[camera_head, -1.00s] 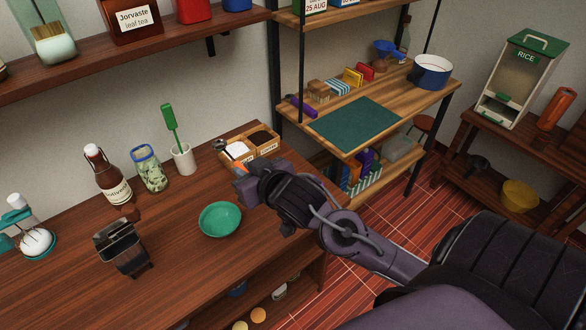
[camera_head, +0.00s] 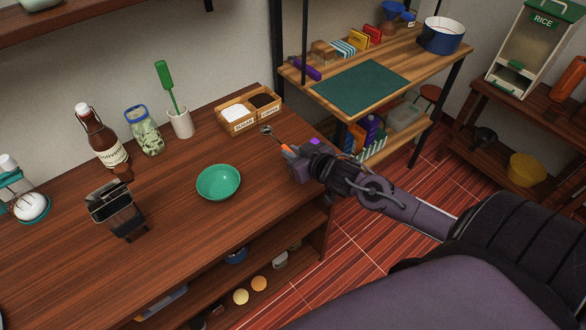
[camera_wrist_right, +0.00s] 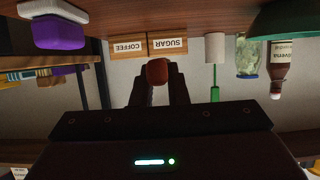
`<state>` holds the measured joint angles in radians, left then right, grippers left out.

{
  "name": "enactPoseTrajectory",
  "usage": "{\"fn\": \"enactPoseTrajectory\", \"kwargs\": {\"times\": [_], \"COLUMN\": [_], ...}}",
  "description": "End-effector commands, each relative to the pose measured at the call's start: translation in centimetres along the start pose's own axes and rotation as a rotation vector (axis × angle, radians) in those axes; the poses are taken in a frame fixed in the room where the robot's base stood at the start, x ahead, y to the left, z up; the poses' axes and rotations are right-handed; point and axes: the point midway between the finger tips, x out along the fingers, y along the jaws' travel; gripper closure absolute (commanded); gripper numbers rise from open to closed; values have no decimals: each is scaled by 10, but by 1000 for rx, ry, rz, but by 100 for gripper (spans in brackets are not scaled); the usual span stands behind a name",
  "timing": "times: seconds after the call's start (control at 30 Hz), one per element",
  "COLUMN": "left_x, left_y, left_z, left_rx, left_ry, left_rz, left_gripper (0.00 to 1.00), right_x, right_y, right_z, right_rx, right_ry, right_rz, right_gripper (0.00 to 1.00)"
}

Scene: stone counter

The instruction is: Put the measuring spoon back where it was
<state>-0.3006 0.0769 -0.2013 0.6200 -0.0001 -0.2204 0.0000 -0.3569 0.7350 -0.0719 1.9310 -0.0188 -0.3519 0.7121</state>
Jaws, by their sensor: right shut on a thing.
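My right gripper (camera_head: 293,158) is shut on the measuring spoon (camera_head: 267,130), low over the right end of the counter. The spoon's metal bowl points up and left toward the sugar and coffee box (camera_head: 248,113). Its orange handle end sits between the fingers. In the upside-down right wrist view, the fingers (camera_wrist_right: 158,78) pinch a reddish-orange piece (camera_wrist_right: 157,71), with the box's SUGAR and COFFEE labels (camera_wrist_right: 148,47) beyond. The spoon's bowl is hidden there. The box holds white sugar and dark coffee in two compartments. My left gripper is not in view.
A green bowl (camera_head: 218,182) stands left of my gripper. A white holder (camera_head: 180,123) with a green spatula, a jar (camera_head: 145,132) and a brown bottle (camera_head: 101,139) line the back. A purple-topped thing (camera_wrist_right: 58,32) stands close by. The counter's front middle is clear.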

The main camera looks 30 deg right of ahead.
Motion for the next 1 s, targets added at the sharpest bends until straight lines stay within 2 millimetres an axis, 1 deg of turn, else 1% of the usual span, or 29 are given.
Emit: {"fn": "enactPoseTrajectory", "kwargs": {"times": [0.03,0.23,0.4,0.5,0.9,0.93,1.0], "left_x": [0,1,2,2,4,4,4], "left_y": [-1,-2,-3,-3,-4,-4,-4], "left_z": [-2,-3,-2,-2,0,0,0], "left_rx": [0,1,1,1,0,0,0], "left_ry": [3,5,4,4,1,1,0], "left_rz": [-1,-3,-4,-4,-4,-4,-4], "left_gripper": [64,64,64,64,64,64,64], "right_x": [3,10,21,24,26,26,26], "right_y": [0,0,0,0,0,0,0], "right_z": [7,22,46,55,60,60,59], "right_rx": [1,0,2,-1,0,0,0], "right_ry": [0,2,0,1,2,2,2], "right_rz": [1,0,2,0,0,0,0], "right_gripper": [100,100,100,100,100,85,76]}}
